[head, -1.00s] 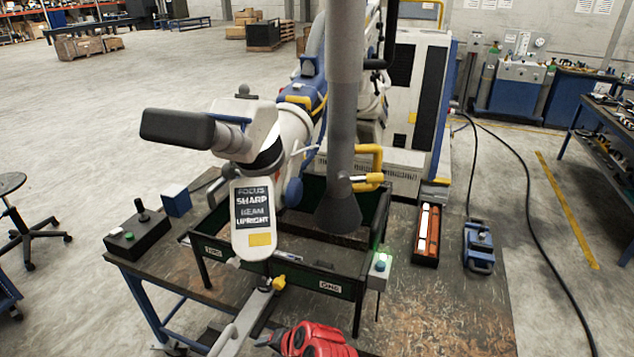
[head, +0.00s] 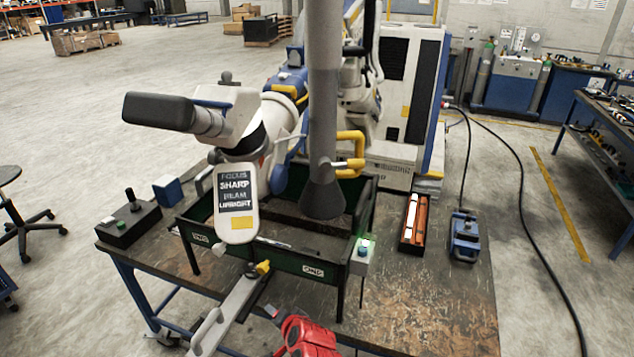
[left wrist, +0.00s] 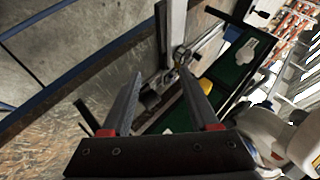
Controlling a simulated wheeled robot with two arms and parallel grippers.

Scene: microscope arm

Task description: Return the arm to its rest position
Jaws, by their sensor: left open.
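The microscope arm carries a dark eyepiece head (head: 160,111) and a white display panel (head: 237,203) reading FOCUS SHARP, BEAM UPRIGHT. The panel hangs over the front left of a green-walled tray (head: 300,262). A pale grey bar (head: 232,305) with a yellow knob (head: 263,267) runs forward from the tray's front. My left gripper (left wrist: 160,72) is open, its dark fingers pointing towards the grey bar (left wrist: 173,30) and a yellow piece (left wrist: 205,86) in the left wrist view. I see no grip on either. A red gripper part (head: 308,338), apparently my left one, shows at the bottom edge.
A grey vertical pipe (head: 323,110) with a flared end stands over the tray. A joystick box (head: 128,223) and blue block (head: 168,190) lie left, an orange-filled case (head: 413,224) and blue device (head: 464,236) right. The front right tabletop (head: 430,300) is clear.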

